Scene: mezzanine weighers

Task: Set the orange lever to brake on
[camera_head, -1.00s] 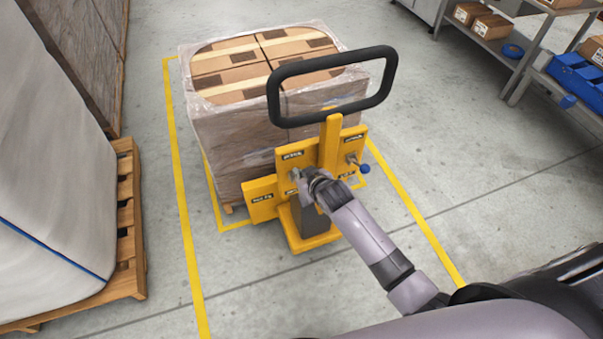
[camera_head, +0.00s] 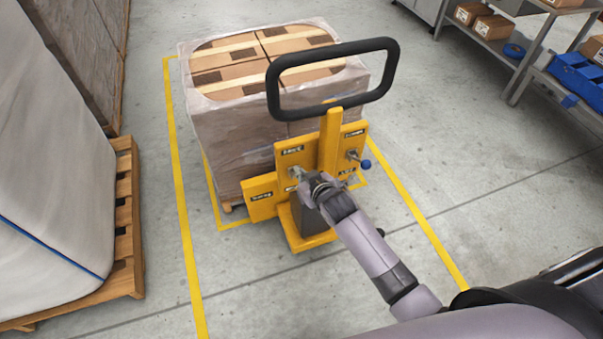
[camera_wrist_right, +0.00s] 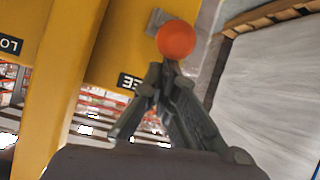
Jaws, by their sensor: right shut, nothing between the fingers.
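The orange lever's round knob (camera_wrist_right: 176,39) shows in the right wrist view, in front of the yellow panel (camera_wrist_right: 125,45). A grey metal mount sits on the panel beside it. A black label (camera_wrist_right: 130,82) ending in "EE" is partly covered. My left gripper is out of view.
A lever with a blue knob (camera_head: 366,164) is on the panel's right side. A black loop handle (camera_head: 388,75) rises above. A wrapped carton load (camera_head: 235,130) stands behind. A wooden pallet (camera_head: 127,225) is at left, shelving (camera_head: 525,70) at right.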

